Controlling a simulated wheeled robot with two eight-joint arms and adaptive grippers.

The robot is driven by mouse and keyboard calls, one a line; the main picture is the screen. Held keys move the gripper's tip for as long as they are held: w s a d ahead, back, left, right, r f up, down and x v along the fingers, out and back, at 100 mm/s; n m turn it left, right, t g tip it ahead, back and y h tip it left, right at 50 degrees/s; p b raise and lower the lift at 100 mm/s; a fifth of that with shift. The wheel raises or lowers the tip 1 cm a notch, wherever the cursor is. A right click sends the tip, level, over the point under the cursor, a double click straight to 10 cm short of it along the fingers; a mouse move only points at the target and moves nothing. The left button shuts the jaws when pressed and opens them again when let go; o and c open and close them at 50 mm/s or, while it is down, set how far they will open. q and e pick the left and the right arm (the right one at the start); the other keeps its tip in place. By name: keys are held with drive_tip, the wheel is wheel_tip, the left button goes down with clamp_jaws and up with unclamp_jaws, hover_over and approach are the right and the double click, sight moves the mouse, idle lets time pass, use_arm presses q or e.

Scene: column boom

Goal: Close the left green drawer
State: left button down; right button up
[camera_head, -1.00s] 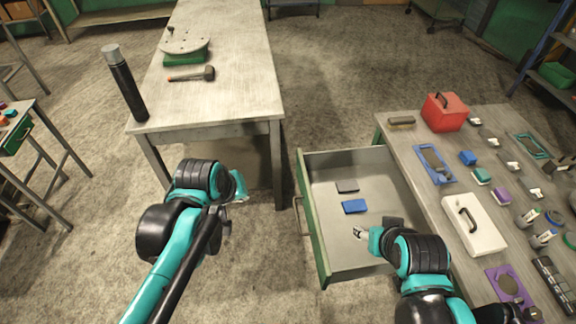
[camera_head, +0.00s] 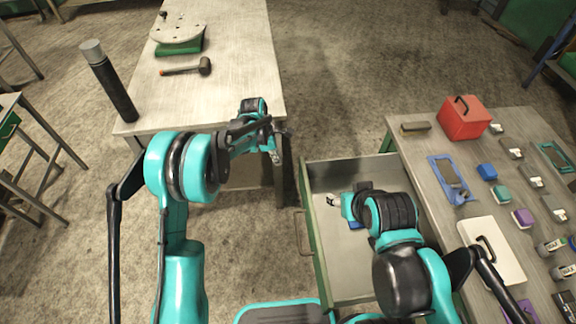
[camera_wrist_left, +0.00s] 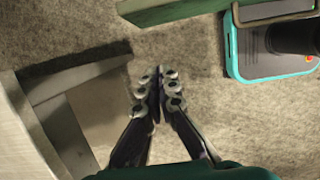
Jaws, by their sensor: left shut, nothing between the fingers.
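The green drawer (camera_head: 318,243) is pulled open from the right bench, its green front facing left with a grey bar handle (camera_head: 303,233). A strip of green, likely the drawer front (camera_wrist_left: 180,8), crosses the top of the left wrist view. My left gripper (camera_head: 277,152) is beyond and left of the drawer's far front corner, by the left table's near corner, apart from the drawer. Its fingers (camera_wrist_left: 158,90) are shut and empty. My right gripper (camera_head: 332,200) is over the drawer's inside, just behind the front; its finger state is unclear. My right arm hides much of the drawer.
The right bench (camera_head: 425,155) carries a red box (camera_head: 463,120), a white case (camera_head: 490,250) and several small items. A blue block (camera_head: 355,226) shows partly inside the drawer.

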use_arm(q)
drive_tip(key=d+f+b, duration=0.4)
drive_tip(key=d+f, duration=0.2)
drive_tip(key=f, duration=0.4)
drive_tip(key=shift+d, duration=0.25)
